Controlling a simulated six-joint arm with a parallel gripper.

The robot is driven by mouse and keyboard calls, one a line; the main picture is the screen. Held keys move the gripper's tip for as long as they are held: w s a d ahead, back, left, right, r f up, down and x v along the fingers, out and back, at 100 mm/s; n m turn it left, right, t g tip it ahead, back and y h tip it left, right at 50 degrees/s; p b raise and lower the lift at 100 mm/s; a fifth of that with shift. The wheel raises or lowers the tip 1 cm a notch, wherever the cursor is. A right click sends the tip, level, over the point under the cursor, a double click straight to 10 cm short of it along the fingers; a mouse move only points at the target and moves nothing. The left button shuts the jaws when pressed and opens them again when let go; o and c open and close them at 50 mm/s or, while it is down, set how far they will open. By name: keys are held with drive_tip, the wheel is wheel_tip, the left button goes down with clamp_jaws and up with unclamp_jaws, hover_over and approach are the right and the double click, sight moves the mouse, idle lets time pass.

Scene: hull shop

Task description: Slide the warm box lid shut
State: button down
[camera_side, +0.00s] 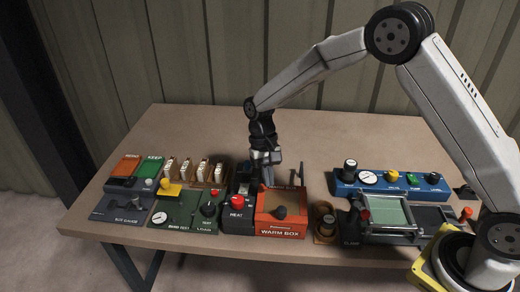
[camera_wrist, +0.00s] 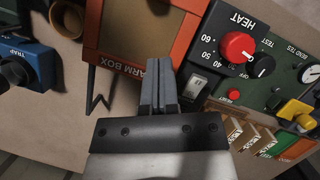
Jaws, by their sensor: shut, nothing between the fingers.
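The orange warm box (camera_side: 282,229) stands at the front middle of the bench, with its name on the front. In the wrist view the orange rim (camera_wrist: 178,45) frames a brown panel (camera_wrist: 135,30), and no knob shows there. My gripper (camera_side: 266,180) points down just behind the box. In the wrist view its fingers (camera_wrist: 158,82) are together and empty at the rim, covering part of the lettering. I cannot tell if they touch it.
The black heat unit with a red knob (camera_side: 238,200) stands close left of the box. Thin dark rods (camera_side: 298,174) rise behind the box. A brown round cup (camera_side: 325,224) is to its right. The blue panel (camera_side: 390,184) lies further right. The bench behind is clear.

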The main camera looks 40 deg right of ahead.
drive_tip(key=v, duration=0.7)
drive_tip(key=shift+d+r, duration=0.1)
drive_tip(key=shift+d, duration=0.05)
drive_tip(key=s+d+f+n+t, duration=0.1)
drive_tip(key=s+d+t, duration=0.2)
drive_tip(key=s, duration=0.6)
drive_tip(key=s+d+n+t+h, duration=0.1)
drive_tip(key=s+d+n+t, duration=0.1)
drive_tip(key=s+d, duration=0.3)
drive_tip(key=s+t, duration=0.1)
drive_tip(key=s, duration=0.3)
drive_tip(key=shift+f+n, duration=0.3)
drive_tip(key=shift+f, duration=0.1)
idle(0.5)
